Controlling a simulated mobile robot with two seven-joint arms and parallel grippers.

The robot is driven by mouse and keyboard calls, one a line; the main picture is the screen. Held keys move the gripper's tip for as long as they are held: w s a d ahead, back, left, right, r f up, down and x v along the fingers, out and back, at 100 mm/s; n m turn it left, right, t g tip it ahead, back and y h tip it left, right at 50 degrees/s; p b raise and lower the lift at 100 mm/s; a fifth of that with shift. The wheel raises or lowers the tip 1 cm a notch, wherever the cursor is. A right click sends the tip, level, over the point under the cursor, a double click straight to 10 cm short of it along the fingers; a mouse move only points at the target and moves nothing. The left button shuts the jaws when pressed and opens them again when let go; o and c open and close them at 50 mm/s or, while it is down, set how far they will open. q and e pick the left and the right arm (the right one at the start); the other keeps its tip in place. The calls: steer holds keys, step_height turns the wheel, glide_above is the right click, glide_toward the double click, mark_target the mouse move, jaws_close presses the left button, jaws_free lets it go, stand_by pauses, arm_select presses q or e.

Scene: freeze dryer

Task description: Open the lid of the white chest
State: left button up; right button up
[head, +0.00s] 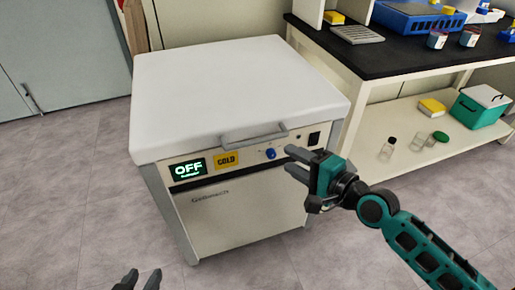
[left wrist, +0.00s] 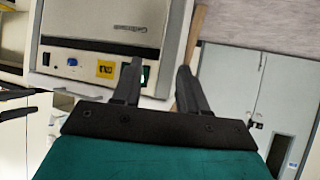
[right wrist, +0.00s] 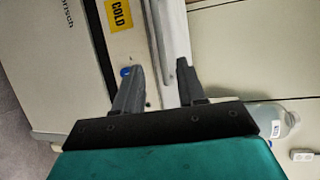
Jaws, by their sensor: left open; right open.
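The white chest (head: 240,215) stands on the floor with its thick white lid (head: 230,90) down. A grey bar handle (head: 253,136) is on the lid's front edge; it also shows in the right wrist view (right wrist: 157,40). My right gripper (head: 289,160) is open and empty in front of the chest's right front, just right of and below the handle. In the right wrist view the handle appears in line with the gap between its fingers, but contact cannot be told. My left gripper (head: 139,280) is open and empty, low at the bottom edge, left of the chest.
The front panel has a lit OFF display (head: 188,169), a yellow COLD label (head: 227,160) and a blue knob (head: 270,153). A black-topped bench (head: 400,60) stands close on the right, with jars and a green box (head: 481,105) on its lower shelf. Floor is clear in front.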

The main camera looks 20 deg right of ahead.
mark_target(260, 142)
steer(key=b+x, duration=0.2)
steer(key=x, duration=1)
steer(key=shift+w+a+f+b, duration=0.1)
steer(key=shift+w+f+b, duration=0.1)
steer(key=shift+b, duration=0.15)
arm_select(q)
steer(key=shift+d+f, duration=0.5)
steer(key=shift+f, duration=0.3)
steer(key=shift+r, duration=0.1)
arm_select(e)
steer(key=shift+r, duration=0.1)
jaws_close()
